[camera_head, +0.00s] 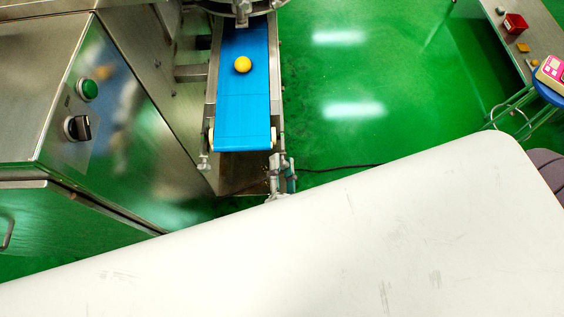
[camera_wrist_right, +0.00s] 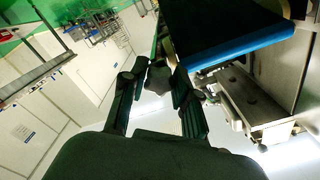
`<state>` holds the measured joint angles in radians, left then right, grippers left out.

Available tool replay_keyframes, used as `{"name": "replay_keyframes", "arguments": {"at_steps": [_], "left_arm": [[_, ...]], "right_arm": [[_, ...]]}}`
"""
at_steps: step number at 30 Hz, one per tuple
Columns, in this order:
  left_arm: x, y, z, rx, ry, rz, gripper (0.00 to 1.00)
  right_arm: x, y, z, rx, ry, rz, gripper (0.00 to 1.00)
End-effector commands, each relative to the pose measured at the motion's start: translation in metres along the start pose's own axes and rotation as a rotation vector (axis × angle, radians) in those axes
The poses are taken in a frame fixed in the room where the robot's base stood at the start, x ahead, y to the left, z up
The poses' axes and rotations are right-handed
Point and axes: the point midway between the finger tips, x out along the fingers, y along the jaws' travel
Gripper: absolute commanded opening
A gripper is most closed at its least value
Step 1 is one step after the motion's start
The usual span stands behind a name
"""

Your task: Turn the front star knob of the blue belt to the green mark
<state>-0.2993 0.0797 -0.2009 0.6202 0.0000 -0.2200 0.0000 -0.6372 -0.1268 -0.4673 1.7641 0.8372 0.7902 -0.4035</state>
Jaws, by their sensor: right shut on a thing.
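The blue belt (camera_head: 243,110) runs down the upper middle of the head view. Its end and underside also show in the right wrist view (camera_wrist_right: 240,42). A dark star knob (camera_wrist_right: 159,78) is between the fingertips of my right gripper (camera_wrist_right: 158,72), which is shut on it beside the belt's end. In the head view, only a small dark part near the belt's front right corner shows of this gripper (camera_head: 290,182); the rest is hidden. I cannot make out the green mark. My left gripper is not in view.
A yellow ball (camera_head: 243,64) lies on the belt. A steel cabinet (camera_head: 40,110) with a green button (camera_head: 88,89) and a black switch (camera_head: 77,128) stands at the left. A large white surface covers the lower head view. Green floor (camera_head: 370,70) is free right of the belt.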

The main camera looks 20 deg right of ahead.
Motion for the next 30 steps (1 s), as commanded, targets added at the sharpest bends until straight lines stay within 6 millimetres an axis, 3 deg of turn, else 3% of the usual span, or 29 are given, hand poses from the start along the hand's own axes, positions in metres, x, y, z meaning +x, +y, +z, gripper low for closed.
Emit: {"name": "replay_keyframes", "arguments": {"at_steps": [14,30], "left_arm": [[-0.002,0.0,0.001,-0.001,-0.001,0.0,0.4],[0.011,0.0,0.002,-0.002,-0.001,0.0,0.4]], "right_arm": [[0.001,0.0,0.0,0.455,0.001,0.0,0.0],[0.0,0.001,0.001,0.968,0.002,-0.001,0.0]]}}
